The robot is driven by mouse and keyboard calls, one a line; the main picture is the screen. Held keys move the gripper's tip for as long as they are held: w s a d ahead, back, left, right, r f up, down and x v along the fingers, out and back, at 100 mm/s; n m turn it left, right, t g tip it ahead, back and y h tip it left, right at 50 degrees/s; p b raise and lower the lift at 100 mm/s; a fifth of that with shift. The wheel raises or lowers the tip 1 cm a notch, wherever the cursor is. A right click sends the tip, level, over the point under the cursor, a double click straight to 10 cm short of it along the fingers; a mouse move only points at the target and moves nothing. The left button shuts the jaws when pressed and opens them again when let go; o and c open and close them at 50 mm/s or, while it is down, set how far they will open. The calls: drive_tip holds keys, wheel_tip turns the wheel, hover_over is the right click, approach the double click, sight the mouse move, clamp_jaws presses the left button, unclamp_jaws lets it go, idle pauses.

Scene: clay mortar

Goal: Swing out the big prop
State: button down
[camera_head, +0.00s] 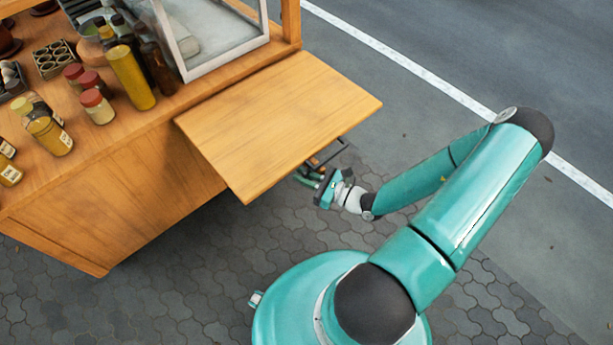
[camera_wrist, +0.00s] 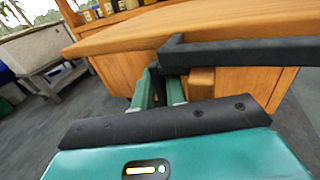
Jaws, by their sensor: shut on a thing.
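The big prop is a dark, square-edged bar (camera_wrist: 240,54) under the raised wooden leaf of the cart. In the wrist view it runs right from a corner near my fingers. In the head view a short dark piece of it (camera_head: 330,152) shows past the leaf's right edge. My gripper (camera_head: 307,177) is at that edge, its fingertips partly hidden by the leaf. In the wrist view its two teal fingers (camera_wrist: 158,88) are shut on the prop near the bar's corner. The leaf (camera_head: 280,120) stands out roughly level from the cart. The prop's far end is hidden.
The wooden cart (camera_head: 130,200) carries jars, bottles (camera_head: 130,78) and a glass case (camera_head: 215,40) on its counter. A grey bench-like stand (camera_wrist: 45,60) is at the left. The paving right of the cart is open.

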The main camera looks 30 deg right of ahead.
drive_tip(key=shift+a+r+y, duration=0.1)
drive_tip(key=shift+a+y, duration=0.2)
drive_tip(key=shift+a, duration=0.35)
drive_tip(key=c, duration=1.5)
unclamp_jaws()
drive_tip(key=shift+s, duration=0.1)
drive_tip(key=shift+d, duration=0.15)
drive_tip(key=shift+d, duration=0.1)
drive_tip(key=shift+d, duration=0.15)
drive_tip(key=v, duration=1.3)
drive_tip(key=shift+s, duration=0.3)
drive_tip(key=shift+r, duration=0.1)
